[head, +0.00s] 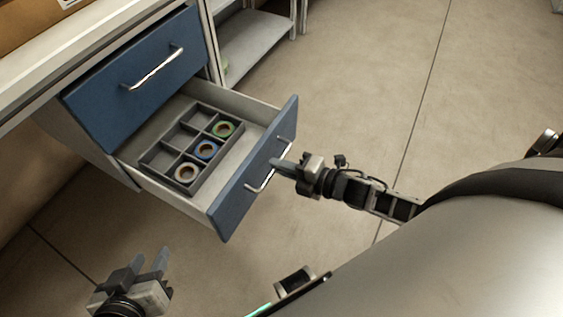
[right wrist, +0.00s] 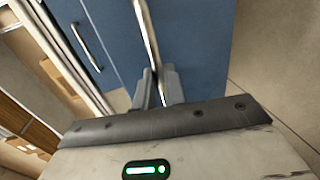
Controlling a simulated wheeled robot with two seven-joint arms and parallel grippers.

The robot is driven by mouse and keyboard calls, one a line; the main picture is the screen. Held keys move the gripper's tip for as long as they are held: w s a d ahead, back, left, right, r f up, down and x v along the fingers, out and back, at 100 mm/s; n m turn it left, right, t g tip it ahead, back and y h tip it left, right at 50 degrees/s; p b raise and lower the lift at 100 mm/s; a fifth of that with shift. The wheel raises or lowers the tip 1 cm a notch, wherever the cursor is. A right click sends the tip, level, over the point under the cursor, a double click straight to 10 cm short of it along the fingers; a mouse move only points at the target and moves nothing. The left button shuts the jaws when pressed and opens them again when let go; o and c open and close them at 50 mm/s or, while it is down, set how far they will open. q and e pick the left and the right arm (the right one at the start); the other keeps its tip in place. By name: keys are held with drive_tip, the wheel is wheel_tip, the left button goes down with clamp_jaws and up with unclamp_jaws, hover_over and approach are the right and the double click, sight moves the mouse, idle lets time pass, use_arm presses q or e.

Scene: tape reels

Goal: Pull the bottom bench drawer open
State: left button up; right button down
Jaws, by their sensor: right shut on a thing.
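The bottom bench drawer (head: 228,203) stands pulled out, with its blue front away from the bench. Its metal bar handle (head: 262,182) runs along that front. My right gripper (head: 281,165) is shut on the handle, which also shows between the fingers in the right wrist view (right wrist: 148,35). Inside the drawer is a grey divided tray (head: 165,145) holding a green tape reel (head: 231,130), a blue tape reel (head: 214,155) and a pale tape reel (head: 194,175). My left gripper (head: 150,262) is open and empty, low at the left, apart from the drawer.
The upper blue drawer (head: 110,100) is shut, with its own handle (head: 155,70). The white benchtop (head: 60,60) lies above it. A shelf unit (head: 255,45) stands behind the bench. The floor (head: 480,130) to the right is clear.

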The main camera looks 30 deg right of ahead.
drive_tip(key=c, duration=1.5)
unclamp_jaws()
use_arm(q)
drive_tip(key=shift+d, duration=0.1)
